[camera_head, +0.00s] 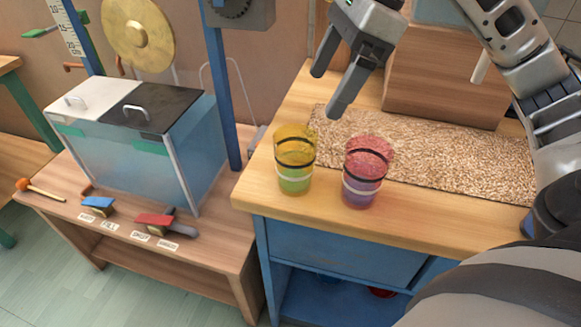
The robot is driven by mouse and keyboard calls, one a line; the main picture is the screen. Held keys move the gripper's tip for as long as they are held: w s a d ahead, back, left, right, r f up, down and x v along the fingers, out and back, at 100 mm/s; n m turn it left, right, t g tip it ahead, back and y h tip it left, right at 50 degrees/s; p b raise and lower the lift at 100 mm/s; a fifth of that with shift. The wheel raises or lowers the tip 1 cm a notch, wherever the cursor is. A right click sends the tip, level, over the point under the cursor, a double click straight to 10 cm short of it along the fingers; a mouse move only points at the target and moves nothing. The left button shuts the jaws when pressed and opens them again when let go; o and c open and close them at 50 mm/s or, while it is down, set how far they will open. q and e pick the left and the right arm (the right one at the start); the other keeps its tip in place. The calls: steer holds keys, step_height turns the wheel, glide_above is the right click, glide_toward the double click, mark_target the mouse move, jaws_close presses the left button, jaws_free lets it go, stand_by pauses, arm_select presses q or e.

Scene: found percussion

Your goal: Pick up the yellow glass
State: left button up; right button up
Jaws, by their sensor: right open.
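The yellow glass (295,160) stands upright on the wooden top of the blue cabinet, close to its left end. It is see-through, with a dark band and a pale band around it and a greenish lower part. A pink-purple glass (366,171) with similar bands stands just to its right. My right gripper (327,92) reaches in from the upper right. Its two fingers are apart and empty, pointing down, above and a little behind the yellow glass, not touching it. My left gripper is not in view.
A tan speckled mat (440,155) lies behind the glasses, with a wooden box (446,80) behind it. To the left, a lower table (120,235) holds a clear tank (135,150), small levers and a mallet (40,189). A blue post (222,100) stands between.

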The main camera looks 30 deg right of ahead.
mark_target(295, 163)
steer(key=x, duration=1.3)
steer(key=shift+s+a+f, duration=0.1)
steer(key=shift+s+a, duration=0.1)
steer(key=shift+a, duration=0.15)
steer(key=c, duration=1.2)
